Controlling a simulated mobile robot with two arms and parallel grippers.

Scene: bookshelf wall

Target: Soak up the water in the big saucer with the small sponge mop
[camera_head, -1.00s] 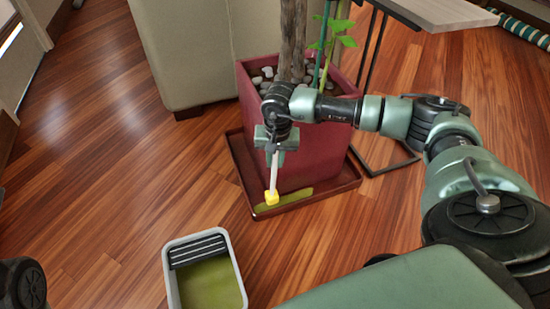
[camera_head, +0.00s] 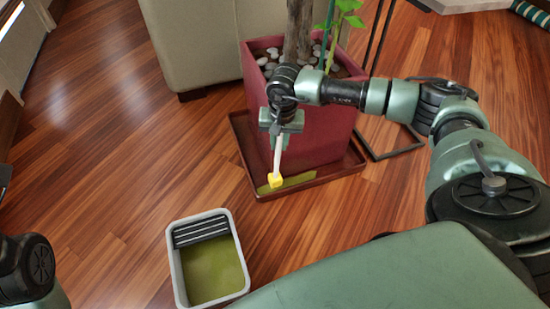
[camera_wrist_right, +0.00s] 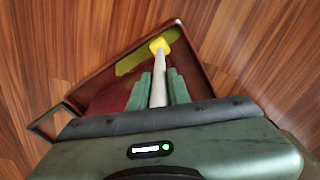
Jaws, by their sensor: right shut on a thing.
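The small sponge mop has a yellow sponge head (camera_head: 275,181) on a pale handle (camera_head: 278,152). My right gripper (camera_head: 279,135) is shut on the handle and holds the mop tilted, head down. The big saucer (camera_head: 327,178) is a dark red square tray under the plant pot. Yellow-green water (camera_head: 297,181) lies along its front edge. The sponge head is over this strip; I cannot tell whether it touches the water. In the right wrist view the sponge head (camera_wrist_right: 159,46) overlaps the water (camera_wrist_right: 133,62). My left gripper does not show.
The red pot (camera_head: 310,130) with a plant stands in the saucer. A grey bucket (camera_head: 245,262) with greenish liquid and a black ribbed insert (camera_head: 201,231) stands nearer on the wooden floor. A beige sofa (camera_head: 200,45) is behind. Floor to the left is clear.

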